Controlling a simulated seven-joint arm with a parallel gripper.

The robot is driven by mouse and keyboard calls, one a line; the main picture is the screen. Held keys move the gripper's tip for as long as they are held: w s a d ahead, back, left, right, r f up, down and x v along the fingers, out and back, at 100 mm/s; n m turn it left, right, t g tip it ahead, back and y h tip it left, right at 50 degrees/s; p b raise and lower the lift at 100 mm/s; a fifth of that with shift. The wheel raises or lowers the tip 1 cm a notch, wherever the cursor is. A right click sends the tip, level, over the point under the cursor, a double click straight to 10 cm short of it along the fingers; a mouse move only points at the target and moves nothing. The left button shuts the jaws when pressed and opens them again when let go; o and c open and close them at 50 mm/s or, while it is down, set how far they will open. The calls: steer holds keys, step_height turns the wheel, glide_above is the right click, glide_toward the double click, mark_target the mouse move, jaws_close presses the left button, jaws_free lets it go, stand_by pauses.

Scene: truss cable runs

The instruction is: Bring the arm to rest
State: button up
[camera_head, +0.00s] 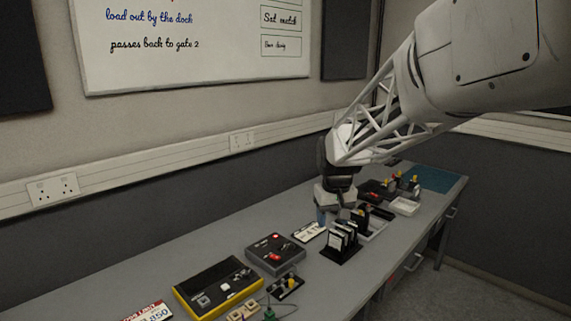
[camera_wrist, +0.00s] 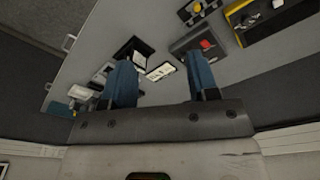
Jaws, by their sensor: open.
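My gripper (camera_head: 326,212) is at the end of my arm, above the far middle part of the grey bench (camera_head: 215,229). In the wrist view my gripper (camera_wrist: 162,85) shows two blue fingers spread wide apart with nothing between them. A white card with dark lettering (camera_head: 308,232) lies on the bench just left of the gripper. It also shows beyond the fingers in the wrist view (camera_wrist: 160,71). A black rack with upright cards (camera_head: 341,250) stands close in front of the gripper. The gripper appears to be above the bench; its exact height is hard to tell.
A black-and-yellow case (camera_head: 217,287), a dark box with a red button (camera_head: 274,254) and small clips sit nearer on the bench. A white tray (camera_head: 405,206) and a teal mat (camera_head: 438,179) lie farther right. The wall with sockets runs behind.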

steer(key=s+d+m, duration=0.1)
steer(key=s+d, duration=0.2)
steer(key=s, duration=1.4)
steer(key=s+d+m+t, duration=0.1)
steer(key=s+d, duration=0.2)
steer(key=s, duration=1.5)
steer(key=shift+f+m, duration=0.15)
steer(key=shift+m, duration=0.15)
